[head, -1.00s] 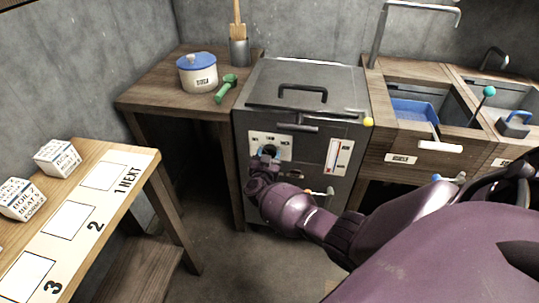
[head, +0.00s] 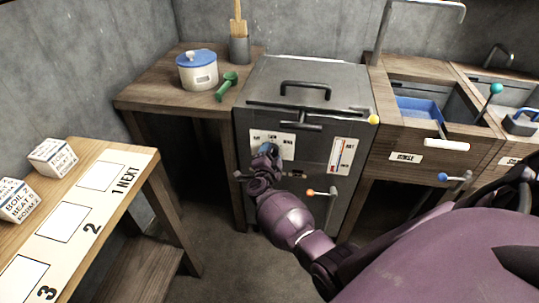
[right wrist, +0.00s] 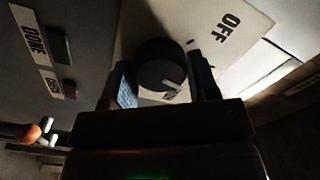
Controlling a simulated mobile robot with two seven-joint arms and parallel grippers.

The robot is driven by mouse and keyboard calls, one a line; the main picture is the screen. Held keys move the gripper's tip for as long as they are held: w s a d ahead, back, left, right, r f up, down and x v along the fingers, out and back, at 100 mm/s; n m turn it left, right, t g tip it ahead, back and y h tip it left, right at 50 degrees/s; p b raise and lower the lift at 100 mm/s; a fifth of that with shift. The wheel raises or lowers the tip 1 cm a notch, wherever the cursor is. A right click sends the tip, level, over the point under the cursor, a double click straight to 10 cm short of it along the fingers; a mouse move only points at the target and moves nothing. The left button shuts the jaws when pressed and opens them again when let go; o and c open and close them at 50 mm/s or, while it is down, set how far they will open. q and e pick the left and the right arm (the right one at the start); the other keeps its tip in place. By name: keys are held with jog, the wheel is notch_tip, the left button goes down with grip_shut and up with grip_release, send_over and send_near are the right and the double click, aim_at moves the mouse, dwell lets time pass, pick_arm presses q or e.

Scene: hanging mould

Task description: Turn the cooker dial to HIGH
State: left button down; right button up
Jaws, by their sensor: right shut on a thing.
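The cooker (head: 345,100) is a dark grey box with a lid on top. Its white dial panel (head: 289,140) is on the front, with OFF legible in the right wrist view (right wrist: 228,27). My right gripper (head: 269,151) is at this panel, its two fingers either side of the round black dial (right wrist: 160,66) and shut on it. A pale mark on the dial points away from OFF, towards a label between the fingers that is partly hidden and that I cannot read. HIGH cannot be made out. My left gripper is not in view.
A gauge strip (head: 341,156) and an orange-tipped lever (head: 322,193) are beside the dial. A pot (head: 198,75) and green scoop (head: 225,88) stand on the left counter. A sink unit (head: 405,135) stands right. A numbered table (head: 140,165) is front left.

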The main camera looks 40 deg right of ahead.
jog(key=m+b, duration=0.2)
jog(key=m, duration=0.7)
jog(key=shift+f, duration=0.15)
jog(key=shift+m, duration=0.3)
dwell(0.3)
jog(key=o, duration=0.7)
jog(key=shift+o, duration=1.1)
jog(key=shift+a, duration=0.1)
